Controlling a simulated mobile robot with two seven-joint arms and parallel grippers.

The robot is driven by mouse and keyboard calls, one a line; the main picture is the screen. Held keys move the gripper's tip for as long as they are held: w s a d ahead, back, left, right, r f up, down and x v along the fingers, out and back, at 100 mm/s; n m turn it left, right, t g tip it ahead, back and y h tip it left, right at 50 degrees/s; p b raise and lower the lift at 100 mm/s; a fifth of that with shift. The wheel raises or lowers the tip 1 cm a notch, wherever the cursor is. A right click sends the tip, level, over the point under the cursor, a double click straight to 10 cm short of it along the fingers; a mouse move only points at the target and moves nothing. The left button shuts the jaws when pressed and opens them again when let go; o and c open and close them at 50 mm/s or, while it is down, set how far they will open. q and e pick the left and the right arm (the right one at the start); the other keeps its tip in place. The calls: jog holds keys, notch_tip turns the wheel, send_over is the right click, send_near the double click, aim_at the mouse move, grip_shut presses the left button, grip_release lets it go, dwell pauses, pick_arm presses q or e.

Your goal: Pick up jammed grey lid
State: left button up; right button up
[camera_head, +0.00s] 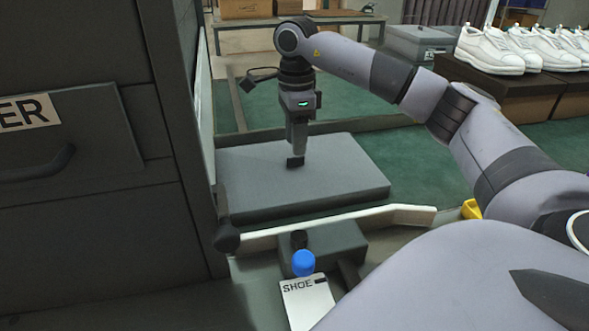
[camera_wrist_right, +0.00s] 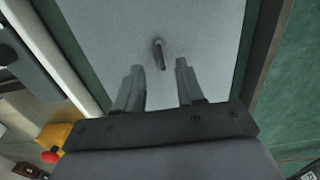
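The grey lid (camera_head: 345,185) is a flat, thick slab in the middle of the head view, beside the dark machine. Its pale top fills the middle of the right wrist view (camera_wrist_right: 110,30). A small dark handle (camera_wrist_right: 160,54) stands on it there, just beyond the fingertips. My right gripper (camera_head: 295,162) points down over the lid's top. In the wrist view its two fingers (camera_wrist_right: 158,75) are apart with nothing between them. Whether the fingertips touch the lid or handle I cannot tell. My left gripper does not show.
A dark machine cabinet (camera_head: 90,200) stands close at the left. A white bar (camera_head: 340,222) runs along the lid's near side, with a blue knob (camera_head: 303,263) and a SHOE card (camera_head: 308,303) nearer. White shoes (camera_head: 500,50) sit on boxes at the right. Green floor lies beyond.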

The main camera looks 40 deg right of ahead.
aim_at(296, 168)
jog(key=shift+f, duration=1.55)
grip_shut()
jog(key=shift+r, duration=0.15)
